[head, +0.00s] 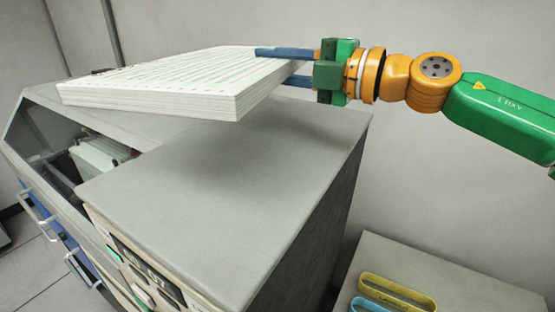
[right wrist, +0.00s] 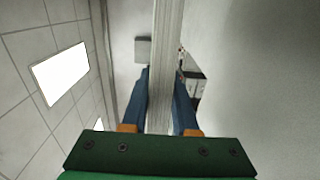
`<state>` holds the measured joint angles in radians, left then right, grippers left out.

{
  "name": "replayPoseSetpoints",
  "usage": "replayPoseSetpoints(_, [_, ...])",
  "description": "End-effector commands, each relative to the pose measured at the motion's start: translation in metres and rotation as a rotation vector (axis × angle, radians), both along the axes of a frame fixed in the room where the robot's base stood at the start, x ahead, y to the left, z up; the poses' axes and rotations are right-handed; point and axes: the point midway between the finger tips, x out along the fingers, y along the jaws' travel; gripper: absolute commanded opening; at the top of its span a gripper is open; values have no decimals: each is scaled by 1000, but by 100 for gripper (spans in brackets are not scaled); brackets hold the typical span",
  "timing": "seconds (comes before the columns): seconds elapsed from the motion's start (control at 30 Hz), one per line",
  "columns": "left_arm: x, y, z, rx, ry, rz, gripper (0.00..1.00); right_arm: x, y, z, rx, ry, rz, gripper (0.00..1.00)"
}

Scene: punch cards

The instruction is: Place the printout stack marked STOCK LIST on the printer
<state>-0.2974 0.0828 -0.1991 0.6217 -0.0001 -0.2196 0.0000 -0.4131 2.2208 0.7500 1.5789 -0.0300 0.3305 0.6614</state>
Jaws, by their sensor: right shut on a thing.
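My right gripper (head: 285,67) is shut on a thick white printout stack (head: 175,85), gripping its right edge with one blue finger above and one below. The stack is level and held above the grey printer top (head: 225,180), with a shadow under it. In the right wrist view the stack (right wrist: 168,60) shows edge-on between the two blue fingers (right wrist: 166,100). Lines of print cover the top sheet, but I cannot read a title on it. My left gripper is not in view.
The printer has an open bay (head: 95,155) at its left and a button panel (head: 145,265) at its front. At the lower right, a lower grey surface (head: 460,285) holds a yellow band-like item (head: 398,291) and a blue one (head: 375,304). Walls stand behind.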

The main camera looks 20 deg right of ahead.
Motion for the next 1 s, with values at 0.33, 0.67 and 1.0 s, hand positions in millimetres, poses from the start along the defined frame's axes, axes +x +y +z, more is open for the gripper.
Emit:
replayPoseSetpoints(0.33, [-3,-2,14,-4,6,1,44,-42,-34,-16,8,-10,-1,0])
replayPoseSetpoints(0.67, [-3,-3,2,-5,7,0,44,-77,-60,-49,10,-14,7,0])
replayPoseSetpoints(1.0, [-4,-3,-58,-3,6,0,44,-102,-82,-91,6,-2,4,0])
